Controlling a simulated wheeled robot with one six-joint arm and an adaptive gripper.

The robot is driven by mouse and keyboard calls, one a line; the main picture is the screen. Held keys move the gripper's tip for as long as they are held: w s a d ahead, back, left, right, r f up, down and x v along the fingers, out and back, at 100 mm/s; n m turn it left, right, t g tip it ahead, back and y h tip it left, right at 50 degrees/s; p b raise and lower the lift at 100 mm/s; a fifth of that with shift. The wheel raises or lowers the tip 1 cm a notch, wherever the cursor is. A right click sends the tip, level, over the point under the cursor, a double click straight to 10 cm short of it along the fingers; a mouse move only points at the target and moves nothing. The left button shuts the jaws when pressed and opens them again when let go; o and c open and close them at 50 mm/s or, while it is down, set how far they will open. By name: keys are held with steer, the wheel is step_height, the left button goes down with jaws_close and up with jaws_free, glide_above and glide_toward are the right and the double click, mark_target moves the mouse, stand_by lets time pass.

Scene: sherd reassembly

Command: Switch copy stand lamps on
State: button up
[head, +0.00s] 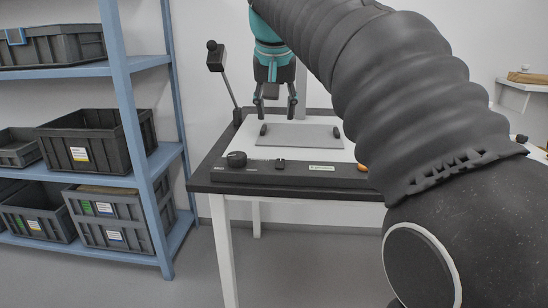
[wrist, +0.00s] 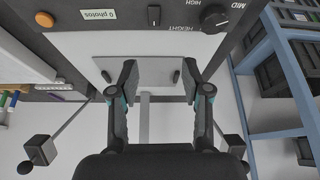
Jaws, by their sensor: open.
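The copy stand (head: 203,176) is a table with a white top and a dark front panel. One dark box-shaped lamp (head: 216,56) stands on a tilted pole at its left. In the wrist view two lamps show, at lower left (wrist: 37,146) and lower right (wrist: 234,144); their faces look dark. The panel carries a round knob (head: 236,159), a small black switch (head: 280,163), a "0 photos" display (head: 321,168) and an orange button (head: 362,167). My gripper (head: 271,106) is open and empty above the grey plate (head: 300,136), behind the panel.
A blue shelf rack (head: 122,90) with grey crates (head: 85,138) stands at left. My arm hides the stand's right side in the head view. A small wall shelf (head: 524,86) is at far right. Grey floor is clear in front of the stand.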

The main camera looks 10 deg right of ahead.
steer(key=b, duration=0.3)
glide_toward(280, 162)
steer(key=shift+m+g, duration=0.3)
steer(key=shift+m, duration=0.1)
steer(key=x, duration=0.7)
steer(key=shift+w+f, duration=0.3)
steer(key=shift+w, duration=0.1)
jaws_close()
